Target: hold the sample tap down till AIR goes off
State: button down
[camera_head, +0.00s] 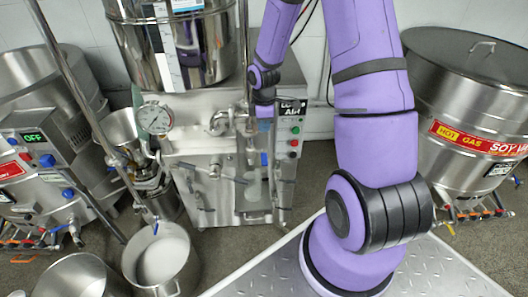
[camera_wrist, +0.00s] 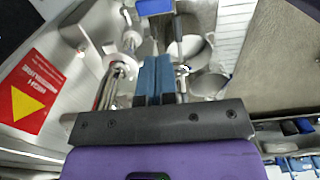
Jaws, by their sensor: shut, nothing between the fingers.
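The steel mill (camera_head: 205,200) stands in the middle of the head view, with pipes and lever handles on its front. A small panel (camera_head: 290,108) on its right shows dark lettering that seems to include "A", too small to read surely. My gripper (camera_head: 265,125) is at the mill's front, left of this panel, partly hidden by my wrist. In the wrist view its two blue fingers (camera_wrist: 154,82) are together and empty, pointing at the steel fittings. A blue part (camera_wrist: 155,7) lies beyond the fingertips. I cannot tell which fitting is the sample tap, or whether the fingers touch it.
A steel pot with pale contents (camera_head: 160,262) stands on the floor at front left. A soy kettle (camera_head: 465,100) is at right. A unit reading OFF (camera_head: 32,138) is at left. The wrist view shows a red warning label (camera_wrist: 32,92).

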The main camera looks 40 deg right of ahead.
aim_at(264, 160)
notch_tip(264, 160, down, 14)
dwell(0.6)
dwell(0.5)
